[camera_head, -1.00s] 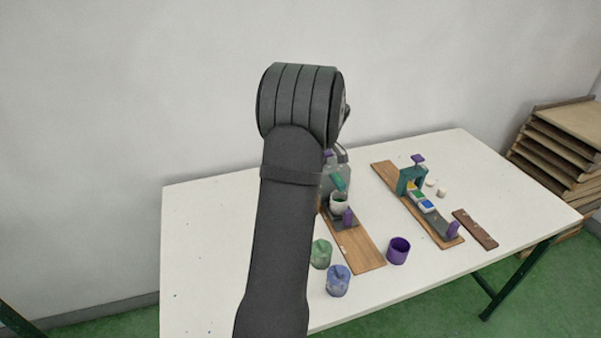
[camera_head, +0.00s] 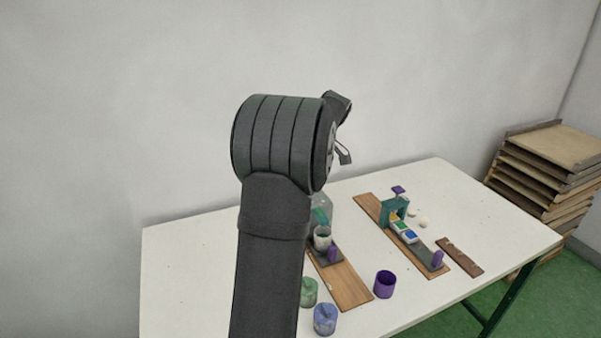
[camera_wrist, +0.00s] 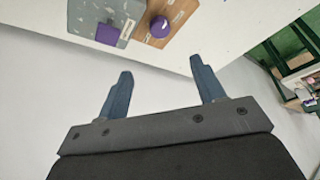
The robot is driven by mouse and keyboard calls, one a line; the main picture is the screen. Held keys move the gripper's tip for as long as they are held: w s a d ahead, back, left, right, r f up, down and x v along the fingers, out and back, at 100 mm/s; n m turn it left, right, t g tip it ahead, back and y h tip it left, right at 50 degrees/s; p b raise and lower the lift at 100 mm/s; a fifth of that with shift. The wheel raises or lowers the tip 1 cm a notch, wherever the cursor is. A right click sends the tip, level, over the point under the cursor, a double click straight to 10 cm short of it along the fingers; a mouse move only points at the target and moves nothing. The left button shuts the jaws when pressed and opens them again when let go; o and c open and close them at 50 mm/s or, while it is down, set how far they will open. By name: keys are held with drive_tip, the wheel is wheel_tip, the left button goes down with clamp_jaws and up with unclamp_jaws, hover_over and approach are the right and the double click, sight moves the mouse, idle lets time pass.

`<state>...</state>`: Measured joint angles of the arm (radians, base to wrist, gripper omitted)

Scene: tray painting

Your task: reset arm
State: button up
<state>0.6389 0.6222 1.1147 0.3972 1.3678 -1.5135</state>
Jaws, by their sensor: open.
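My gripper (camera_wrist: 162,92) is open in the wrist view, its two blue-grey fingers wide apart with nothing between them. In the head view my arm rises in front of the table, and part of my gripper (camera_head: 343,153) shows beyond the arm's upper joint, in front of the wall and above the table. The gripper is clear of every object. My arm hides the table's left middle part.
A second board (camera_head: 370,207) carries a teal frame (camera_head: 393,211) and a tray of colours (camera_head: 403,231). Purple (camera_head: 385,284), green (camera_head: 309,292) and blue (camera_head: 325,319) pots stand near the front. A brown strip (camera_head: 460,256) lies at right. Stacked trays (camera_head: 545,165) stand beyond the table.

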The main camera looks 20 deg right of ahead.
drive_tip(key=shift+f, duration=0.1)
drive_tip(key=x, duration=1.7)
drive_tip(key=shift+w+a, duration=0.1)
drive_tip(key=shift+w, duration=0.1)
drive_tip(key=shift+f, duration=0.25)
drive_tip(key=shift+s+r+m+t+h, duration=0.1)
drive_tip(key=shift+r+m+t+h, duration=0.15)
drive_tip(key=shift+m, duration=0.65)
drive_tip(key=m+h, duration=0.1)
drive_tip(key=m, duration=0.2)
drive_tip(key=m+t+h, duration=0.1)
drive_tip(key=m, duration=0.1)
drive_tip(key=shift+a+m, duration=0.15)
drive_tip(key=shift+m, duration=0.25)
drive_tip(key=shift+a+m+h, duration=0.15)
drive_tip(key=shift+m+h, duration=0.7)
drive_tip(key=shift+m, duration=1.25)
drive_tip(key=shift+m+h, duration=0.5)
drive_tip(key=shift+m, duration=0.8)
drive_tip(key=shift+m+g, duration=0.25)
drive_tip(key=shift+m, duration=0.05)
